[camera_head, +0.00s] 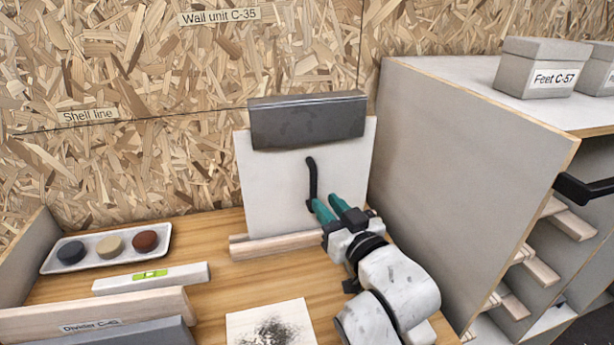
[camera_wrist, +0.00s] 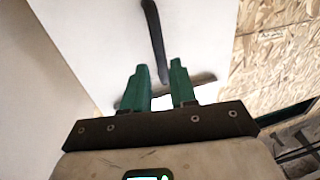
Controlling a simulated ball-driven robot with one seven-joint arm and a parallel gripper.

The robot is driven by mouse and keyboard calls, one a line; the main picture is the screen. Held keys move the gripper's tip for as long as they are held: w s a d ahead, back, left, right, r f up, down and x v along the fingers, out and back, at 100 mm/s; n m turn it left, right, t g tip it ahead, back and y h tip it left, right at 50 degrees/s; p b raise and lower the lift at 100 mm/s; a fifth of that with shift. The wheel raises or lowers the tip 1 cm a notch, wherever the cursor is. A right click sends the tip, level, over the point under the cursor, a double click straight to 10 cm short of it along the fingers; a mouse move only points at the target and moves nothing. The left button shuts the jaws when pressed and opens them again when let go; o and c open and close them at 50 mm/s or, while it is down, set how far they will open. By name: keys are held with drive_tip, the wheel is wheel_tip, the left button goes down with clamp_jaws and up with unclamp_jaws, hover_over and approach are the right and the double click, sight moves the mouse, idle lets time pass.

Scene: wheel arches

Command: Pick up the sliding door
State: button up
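The sliding door appears to be the upright white panel (camera_head: 270,185) with a curved black handle (camera_head: 312,178), standing against the chipboard wall. In the wrist view the panel (camera_wrist: 105,50) fills the upper middle, and the handle (camera_wrist: 154,35) runs down to between my fingertips. My gripper (camera_head: 323,202), with green fingers, is at the handle's lower end. In the wrist view its fingers (camera_wrist: 158,72) are apart, one on each side of the handle's end. I cannot tell whether they touch it. A dark grey block (camera_head: 308,120) covers the panel's top edge.
A wooden rail (camera_head: 275,247) lies along the panel's foot. Left on the bench are a tray (camera_head: 60,262) with three coloured discs, a spirit level (camera_head: 150,279) and a board labelled Divider (camera_head: 95,318). A grey cabinet (camera_head: 470,150) stands close on the right.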

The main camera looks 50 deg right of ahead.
sight(315, 188)
drive_tip(key=shift+x, duration=0.75)
drive_tip(key=x, duration=0.2)
drive_tip(key=r+p+x, duration=0.1)
drive_tip(key=x, duration=0.1)
drive_tip(key=shift+p, duration=0.3)
drive_tip(key=shift+w+d+f, duration=0.1)
drive_tip(key=shift+w+d, duration=0.1)
drive_tip(key=shift+w, duration=0.35)
clamp_jaws()
